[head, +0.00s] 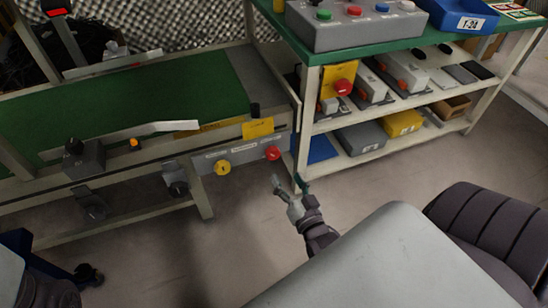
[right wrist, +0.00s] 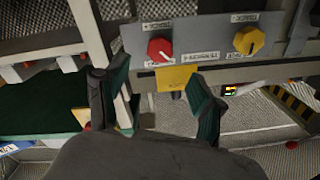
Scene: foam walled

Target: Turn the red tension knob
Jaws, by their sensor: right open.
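The red tension knob (head: 272,152) is on the right end of a grey control panel (head: 243,162) at the front side of the conveyor. It also shows in the right wrist view (right wrist: 160,48), where the panel appears upside down, with a white pointer mark. A yellow knob (head: 222,167) sits to its left in the head view. My right gripper (head: 277,184) is open, just below and in front of the red knob, apart from it. In the right wrist view its fingers (right wrist: 158,75) are spread with nothing between them. My left gripper is not in view.
A green conveyor belt (head: 140,106) runs left of the panel. A yellow tag (head: 258,128) is above the red knob. A shelf bench with a green top (head: 400,43) stands at the right, with a red button (head: 343,87) on a yellow box. Floor below the panel is clear.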

